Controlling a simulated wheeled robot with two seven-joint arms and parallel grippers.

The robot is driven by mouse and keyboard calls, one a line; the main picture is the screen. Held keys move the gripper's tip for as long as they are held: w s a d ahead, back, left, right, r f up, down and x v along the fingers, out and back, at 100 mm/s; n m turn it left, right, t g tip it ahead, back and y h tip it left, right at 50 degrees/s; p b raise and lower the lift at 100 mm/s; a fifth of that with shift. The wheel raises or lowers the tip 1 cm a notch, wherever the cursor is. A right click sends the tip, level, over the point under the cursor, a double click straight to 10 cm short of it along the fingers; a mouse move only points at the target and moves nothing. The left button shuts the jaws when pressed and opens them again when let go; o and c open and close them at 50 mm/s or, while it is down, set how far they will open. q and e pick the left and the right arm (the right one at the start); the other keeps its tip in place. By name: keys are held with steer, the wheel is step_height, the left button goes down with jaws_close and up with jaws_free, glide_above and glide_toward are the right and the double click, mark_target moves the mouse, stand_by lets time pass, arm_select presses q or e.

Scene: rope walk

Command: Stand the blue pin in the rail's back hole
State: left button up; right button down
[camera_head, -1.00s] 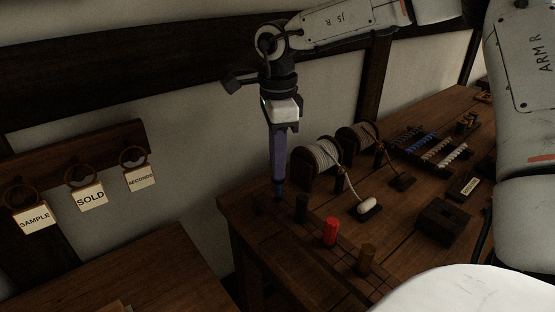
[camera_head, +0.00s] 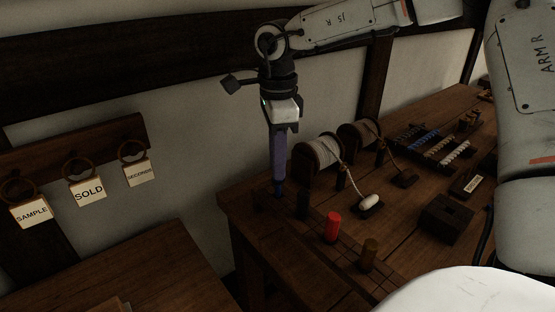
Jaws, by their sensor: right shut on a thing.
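The blue pin (camera_head: 279,158) hangs upright from my right gripper (camera_head: 283,126), which is shut on its upper part. The pin's narrower lower end is at the far left end of the dark wooden rail (camera_head: 348,250), near its back. Whether the tip is in the back hole, touching the wood or just above it, I cannot tell; the hole itself is not clear in the dark. A black pin (camera_head: 302,206), a red pin (camera_head: 332,228) and a brown pin (camera_head: 369,253) stand upright in a row along the rail. My left gripper is not in view.
Behind the rail stand two rope spools (camera_head: 322,154), a white toggle (camera_head: 369,202) on a cord, and a rack of coloured bobbins (camera_head: 425,142). A dark block (camera_head: 446,213) sits to the right. Hanging tags (camera_head: 88,192) are on the left wall, above another table (camera_head: 150,270).

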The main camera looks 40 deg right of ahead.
steer(key=shift+f+b, duration=1.45)
steer(key=shift+f, duration=0.45)
steer(key=c, duration=1.5)
jaws_free()
